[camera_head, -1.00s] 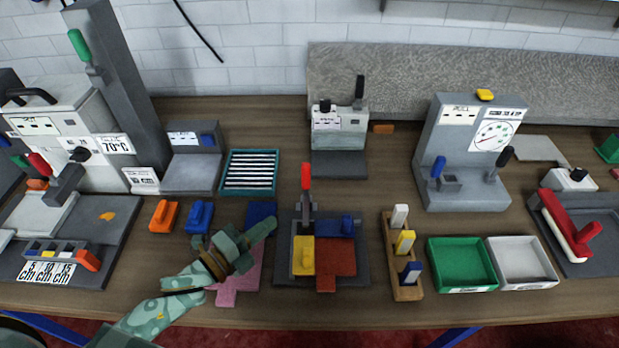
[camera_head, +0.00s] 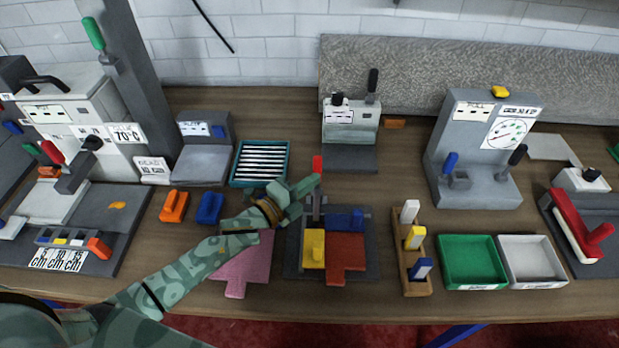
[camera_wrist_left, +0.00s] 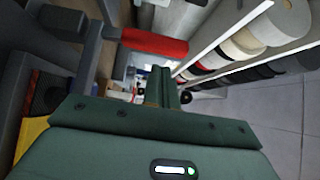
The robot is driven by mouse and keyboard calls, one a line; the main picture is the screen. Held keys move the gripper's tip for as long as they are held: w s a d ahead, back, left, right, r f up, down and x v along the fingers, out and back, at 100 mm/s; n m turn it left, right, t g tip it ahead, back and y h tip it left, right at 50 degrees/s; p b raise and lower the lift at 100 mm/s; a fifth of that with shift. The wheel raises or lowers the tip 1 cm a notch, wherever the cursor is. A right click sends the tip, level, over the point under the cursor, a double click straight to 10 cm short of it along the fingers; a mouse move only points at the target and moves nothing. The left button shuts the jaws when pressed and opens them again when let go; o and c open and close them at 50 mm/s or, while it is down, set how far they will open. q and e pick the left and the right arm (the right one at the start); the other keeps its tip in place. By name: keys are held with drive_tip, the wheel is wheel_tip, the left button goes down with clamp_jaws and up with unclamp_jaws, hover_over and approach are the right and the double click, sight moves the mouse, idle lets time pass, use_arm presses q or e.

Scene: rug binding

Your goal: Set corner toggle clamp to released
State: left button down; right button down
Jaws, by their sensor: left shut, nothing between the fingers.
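The corner toggle clamp stands on a dark grey plate (camera_head: 370,262) in the middle of the bench. Its upright lever has a red handle (camera_head: 317,164), and the left gripper covers part of it in the head view. The handle also shows as a red bar in the left wrist view (camera_wrist_left: 153,43). A yellow block (camera_head: 314,248), a blue block (camera_head: 343,221) and a rust-red piece (camera_head: 346,256) are on the plate. My left gripper (camera_head: 312,186) is shut and empty, close beside the lever; I cannot tell whether they touch. My right gripper is out of view.
A pink piece (camera_head: 243,264) lies left of the plate under my left arm. Orange (camera_head: 174,206) and blue (camera_head: 209,208) blocks are behind it. A wooden holder (camera_head: 416,282) and green tray (camera_head: 472,263) stand to the right. A grey machine (camera_head: 350,155) is behind.

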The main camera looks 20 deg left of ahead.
use_arm(q)
drive_tip(key=shift+w+a, duration=0.25)
drive_tip(key=shift+w, duration=0.35)
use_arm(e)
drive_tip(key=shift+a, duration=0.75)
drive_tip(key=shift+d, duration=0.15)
